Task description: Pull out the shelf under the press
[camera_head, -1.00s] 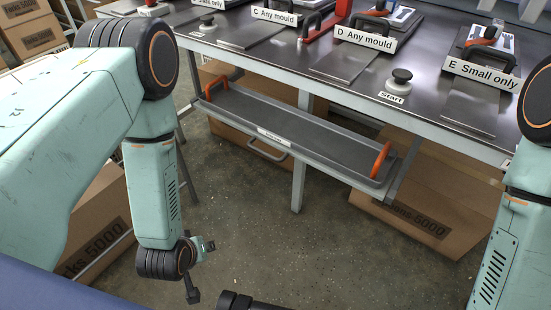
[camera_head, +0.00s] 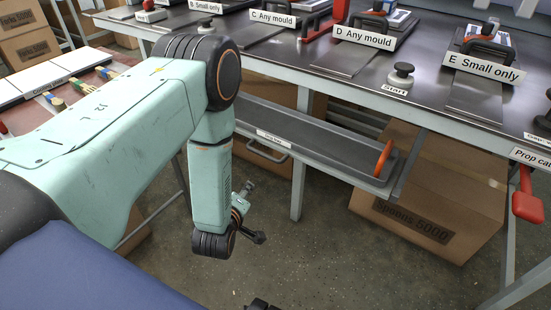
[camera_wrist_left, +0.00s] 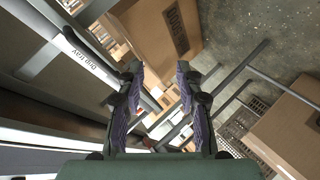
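The shelf under the press is a long grey tray (camera_head: 318,142) with a white label on its front edge, which reads "Drip tray" in the left wrist view (camera_wrist_left: 78,48). A metal bar handle (camera_head: 268,153) hangs from its front. An orange grip (camera_head: 383,158) stands at its right end; my left arm hides its left end. My left gripper (camera_head: 250,212) is in front of the shelf, below the handle and apart from it. In the left wrist view its fingers (camera_wrist_left: 160,78) are spread and empty. A dark sliver (camera_head: 262,304) at the bottom edge may be my right gripper.
The metal press table (camera_head: 345,85) spans above the shelf, with a table leg (camera_head: 298,190) below. A cardboard box (camera_head: 440,195) stands under the table at right. A red handle (camera_head: 526,198) hangs at the table's right. The floor before the shelf is clear.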

